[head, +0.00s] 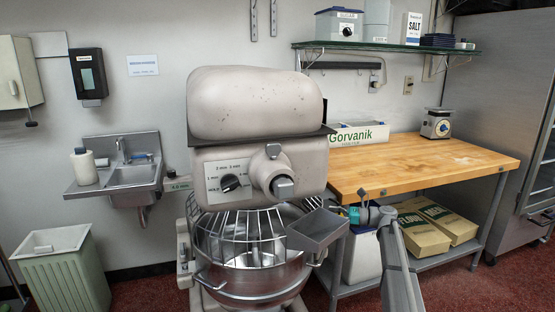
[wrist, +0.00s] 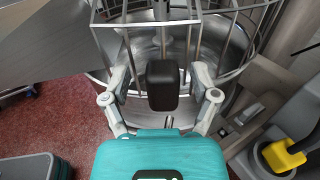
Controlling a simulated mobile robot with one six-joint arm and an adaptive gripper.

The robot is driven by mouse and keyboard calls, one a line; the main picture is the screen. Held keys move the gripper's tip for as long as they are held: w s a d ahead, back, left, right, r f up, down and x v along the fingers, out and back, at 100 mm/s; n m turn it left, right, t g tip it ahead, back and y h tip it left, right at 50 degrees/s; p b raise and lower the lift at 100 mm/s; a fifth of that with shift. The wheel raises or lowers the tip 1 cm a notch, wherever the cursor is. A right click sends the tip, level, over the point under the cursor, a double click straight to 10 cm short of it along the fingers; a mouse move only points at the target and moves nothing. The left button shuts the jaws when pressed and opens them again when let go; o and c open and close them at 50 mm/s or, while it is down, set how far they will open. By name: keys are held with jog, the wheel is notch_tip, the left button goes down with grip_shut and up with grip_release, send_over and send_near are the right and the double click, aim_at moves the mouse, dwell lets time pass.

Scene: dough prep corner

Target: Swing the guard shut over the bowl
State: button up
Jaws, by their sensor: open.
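The mixer's steel bowl (head: 245,278) sits below the grey mixer head (head: 256,105). The wire guard (head: 240,232) stands around the bowl's top, and its bars also show at the top of the wrist view (wrist: 190,35). I cannot tell how far it is swung open. A black handle (wrist: 162,72) stands in front of the guard bars. My gripper (wrist: 161,98) is open, with one finger on each side of the handle and a visible gap to each. In the head view the fingertips are partly hidden behind the metal chute (head: 318,229).
The chute also fills the upper left of the wrist view (wrist: 60,50). A sink (head: 133,175) and a green bin (head: 62,275) are at left. Red floor is open at front left.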

jog(key=s+d, duration=0.2)
jog(key=d, duration=1.1)
jog(key=shift+s+d, duration=0.15)
jog(key=shift+s, duration=0.15)
dwell(1.3)
dwell(0.4)
jog(key=s+a+f+n+g+h, duration=0.2)
jog(key=s+a+f+n+h, duration=0.55)
jog(key=s, duration=0.45)
jog(key=s+a+f+n+g+h, duration=0.2)
jog(key=s+a+f+n+h, duration=0.4)
jog(key=s+a+f, duration=0.4)
jog(key=s+d+n+h, duration=0.2)
jog(key=s+n+h, duration=0.2)
jog(key=s+n, duration=0.4)
notch_tip(320, 180, up, 15)
jog(key=s+m+p, duration=0.1)
jog(key=p, duration=1.5)
jog(key=shift+s+a+r+t, duration=0.15)
jog(key=shift+a+t, duration=0.05)
jog(key=shift+t, duration=0.1)
